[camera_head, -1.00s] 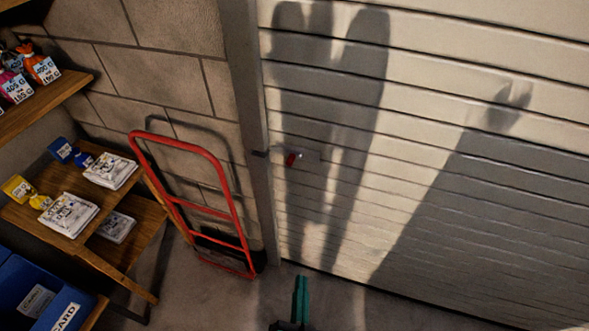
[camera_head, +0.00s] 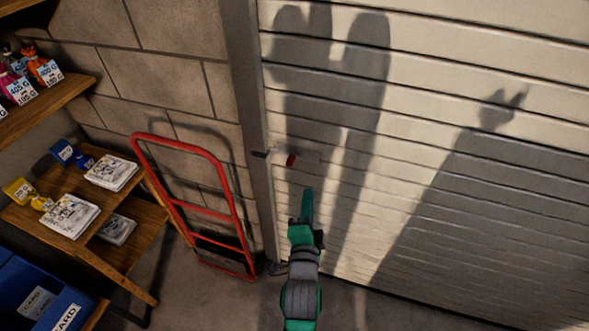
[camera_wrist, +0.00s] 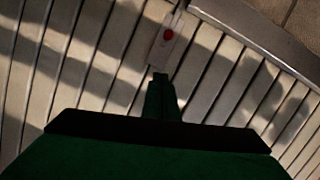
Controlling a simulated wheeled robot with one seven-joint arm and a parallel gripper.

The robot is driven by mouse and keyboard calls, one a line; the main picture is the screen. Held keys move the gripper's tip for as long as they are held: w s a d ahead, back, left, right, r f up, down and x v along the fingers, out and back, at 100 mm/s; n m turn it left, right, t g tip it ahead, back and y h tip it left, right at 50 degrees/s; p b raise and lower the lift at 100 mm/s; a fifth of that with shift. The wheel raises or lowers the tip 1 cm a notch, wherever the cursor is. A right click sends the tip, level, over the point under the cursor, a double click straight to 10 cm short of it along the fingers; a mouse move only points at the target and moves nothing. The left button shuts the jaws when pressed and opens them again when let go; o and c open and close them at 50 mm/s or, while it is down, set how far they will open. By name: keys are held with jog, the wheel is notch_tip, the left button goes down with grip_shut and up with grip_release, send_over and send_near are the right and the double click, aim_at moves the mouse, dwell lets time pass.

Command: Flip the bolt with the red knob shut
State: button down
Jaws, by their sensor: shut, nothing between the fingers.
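The red knob (camera_head: 291,160) of the bolt is a small red piece on the slatted shutter door, close to the grey door post. A pale plate lies around it, and a dark bracket (camera_head: 259,154) sits on the post to its left. In the wrist view the red knob (camera_wrist: 169,35) shows on its light plate (camera_wrist: 163,46), ahead of my fingertips. My gripper (camera_head: 307,192) is green, shut and empty, below the knob and apart from it. It also shows in the wrist view (camera_wrist: 160,76). I cannot tell how far the bolt reaches toward the bracket.
A red hand truck (camera_head: 240,225) leans on the block wall left of the post. Wooden shelves (camera_head: 120,262) with boxes, bottles and paper packs stand further left. The shutter (camera_head: 470,180) to the right is clear, with shadows across it.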

jog(key=shift+w+r, duration=0.45)
jog(key=shift+w, duration=0.1)
send_near(298, 156)
jog(key=w+d, duration=0.4)
jog(key=shift+w+a+f, duration=0.1)
jog(key=shift+w+a, duration=0.05)
jog(key=shift+a, duration=0.7)
jog(key=shift+w+a+f, duration=0.15)
jog(key=shift+w+a, duration=0.05)
jog(key=shift+a, duration=0.75)
